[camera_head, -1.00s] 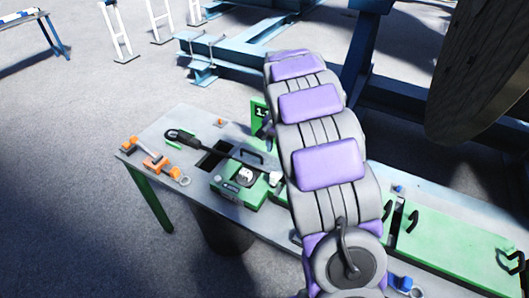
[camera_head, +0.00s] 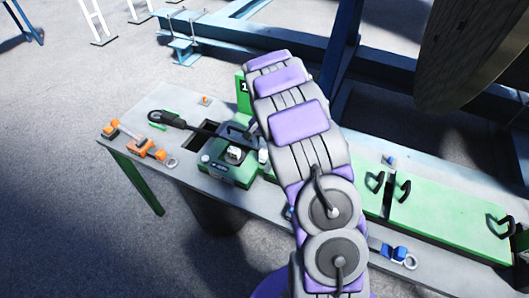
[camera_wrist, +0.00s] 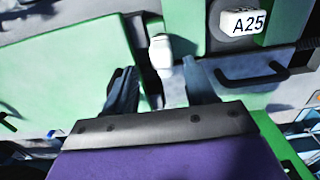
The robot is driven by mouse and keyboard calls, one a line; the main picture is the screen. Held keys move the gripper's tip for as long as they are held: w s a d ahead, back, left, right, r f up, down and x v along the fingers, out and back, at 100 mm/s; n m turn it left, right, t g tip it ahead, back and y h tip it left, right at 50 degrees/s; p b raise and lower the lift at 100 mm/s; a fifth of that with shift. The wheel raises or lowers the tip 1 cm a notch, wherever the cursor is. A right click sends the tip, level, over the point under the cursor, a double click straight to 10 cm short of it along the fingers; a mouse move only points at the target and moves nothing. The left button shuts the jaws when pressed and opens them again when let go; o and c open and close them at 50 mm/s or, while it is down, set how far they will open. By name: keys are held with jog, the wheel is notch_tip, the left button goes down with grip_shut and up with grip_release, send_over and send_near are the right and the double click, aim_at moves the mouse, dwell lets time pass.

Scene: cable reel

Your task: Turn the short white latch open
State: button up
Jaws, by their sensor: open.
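The short white latch (camera_wrist: 160,52) shows at the upper middle of the wrist view, in the dark gap between two green parts. It has a rounded white head, and a pale strip runs down from it. My gripper (camera_wrist: 162,84) is open, one dark finger on each side of that strip. The latch head is just beyond the fingertips, and I cannot tell whether they touch it. In the head view a small white part (camera_head: 263,155) shows at the right side of the green box (camera_head: 228,170). My arm hides the gripper there.
A white block marked A25 (camera_wrist: 242,22) and a black handle (camera_wrist: 252,75) are right of the latch. A black cable (camera_head: 170,120) and orange clamps (camera_head: 140,142) lie left on the grey table (camera_head: 180,182). A green panel (camera_head: 450,215) with black handles covers the right.

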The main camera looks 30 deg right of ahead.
aim_at(263, 150)
jog(key=f, duration=0.2)
jog(key=a+f, duration=0.1)
jog(key=f, duration=0.1)
jog(key=shift+b, duration=0.3)
jog(key=shift+d, duration=0.3)
jog(key=shift+c, duration=0.9)
jog(key=shift+a, duration=0.1)
jog(key=c, duration=0.8)
